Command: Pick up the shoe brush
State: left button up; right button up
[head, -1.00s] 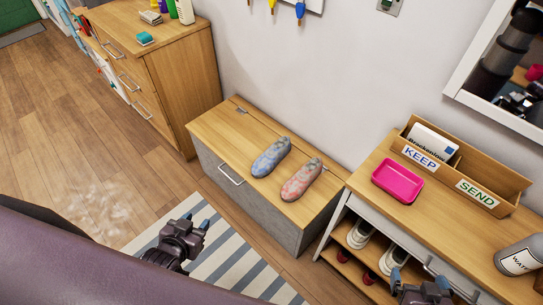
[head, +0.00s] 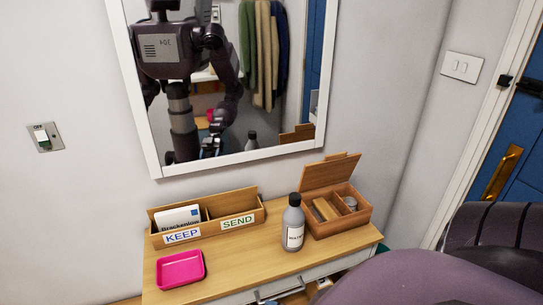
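A wooden box (head: 341,222) with its lid raised stands at the right end of the wooden cabinet top. Its compartments hold a light wooden block-shaped item (head: 325,209), which may be the shoe brush; no bristles can be made out. A small round tin (head: 350,203) sits in the compartment to its right. Neither of my grippers shows directly in the head view. A large purple part of my own body fills the lower right corner. The mirror reflects my body and an arm, but too small to tell the gripper's state.
A grey bottle (head: 293,225) stands just left of the box. A pink tray (head: 180,270) and a KEEP/SEND letter holder (head: 208,219) are on the left of the cabinet top (head: 235,262). A framed mirror (head: 228,163) hangs above. A blue door (head: 520,185) is at the right.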

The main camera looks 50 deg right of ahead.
aim_at(321, 208)
jog(key=j+z, duration=0.1)
jog(key=z, duration=1.85)
jog(key=i+l+u, duration=0.2)
jog(key=l, duration=0.15)
jog(key=i+l+u, duration=0.2)
jog(key=l, duration=0.2)
jog(key=l+u, duration=0.25)
jog(key=l, duration=0.15)
